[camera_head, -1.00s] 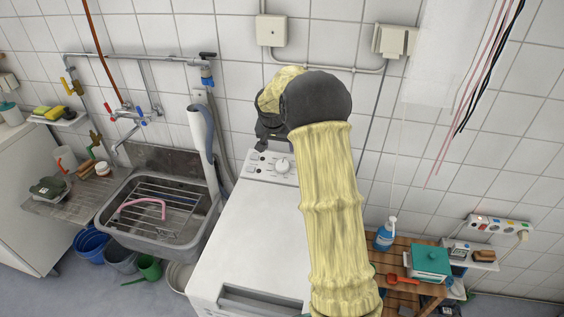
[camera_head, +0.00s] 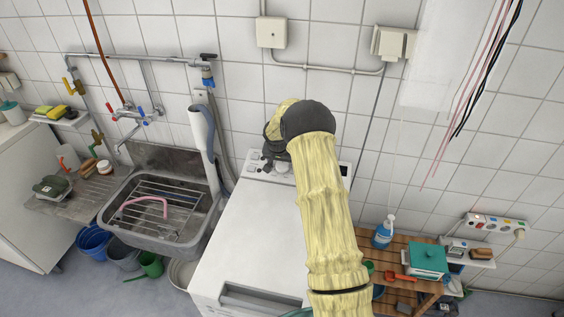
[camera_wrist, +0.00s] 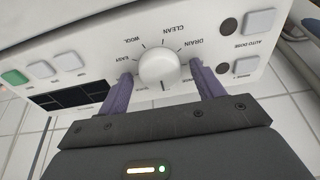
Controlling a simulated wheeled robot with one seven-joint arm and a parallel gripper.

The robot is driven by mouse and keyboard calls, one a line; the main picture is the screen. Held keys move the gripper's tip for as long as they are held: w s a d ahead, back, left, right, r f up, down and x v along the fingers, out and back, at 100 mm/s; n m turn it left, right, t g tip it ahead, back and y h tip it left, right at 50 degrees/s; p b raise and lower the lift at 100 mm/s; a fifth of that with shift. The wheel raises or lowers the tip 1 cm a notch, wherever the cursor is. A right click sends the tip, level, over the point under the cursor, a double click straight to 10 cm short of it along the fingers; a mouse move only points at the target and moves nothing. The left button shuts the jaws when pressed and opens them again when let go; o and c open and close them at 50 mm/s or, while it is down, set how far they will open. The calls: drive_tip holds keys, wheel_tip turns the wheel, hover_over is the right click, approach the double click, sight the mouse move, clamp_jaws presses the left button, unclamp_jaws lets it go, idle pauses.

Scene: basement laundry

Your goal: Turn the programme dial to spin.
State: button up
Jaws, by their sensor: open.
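The white round programme dial (camera_wrist: 158,68) sits on the control panel of the white washing machine (camera_head: 245,235). In the wrist view the panel appears upside down, with WOOL, CLEAN and DRAIN readable around the dial. I cannot read a spin label, and cannot tell where the dial points. My gripper (camera_wrist: 161,70) is open, with one purple finger on each side of the dial. A small gap seems to show on both sides; contact is unclear. In the head view my gripper (camera_head: 268,164) is low at the panel, partly hidden by my arm.
Beside the dial are the AUTO DOSE button (camera_wrist: 259,22), a green button (camera_wrist: 14,77) and a dark display (camera_wrist: 72,99). A sink (camera_head: 160,205) with a grey-white hose (camera_head: 200,130) stands left of the machine. A wooden slatted stand (camera_head: 398,255) is at right. The tiled wall is close behind.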

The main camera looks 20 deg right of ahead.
drive_tip(key=shift+c, duration=0.5)
drive_tip(key=c, duration=0.9)
drive_tip(key=shift+o, duration=0.2)
drive_tip(key=shift+n, duration=0.4)
drive_tip(key=n, duration=0.3)
drive_tip(key=shift+y, duration=0.3)
drive_tip(key=n+p, duration=0.1)
drive_tip(key=n, duration=0.3)
drive_tip(key=n+p, duration=0.1)
drive_tip(key=n, duration=0.2)
drive_tip(key=shift+r+n+y, duration=0.1)
drive_tip(key=shift+n+y, duration=0.2)
drive_tip(key=shift+n, duration=0.1)
drive_tip(key=n+p, duration=0.1)
drive_tip(key=n, duration=0.3)
drive_tip(key=shift+y, duration=0.3)
drive_tip(key=shift+n, duration=0.3)
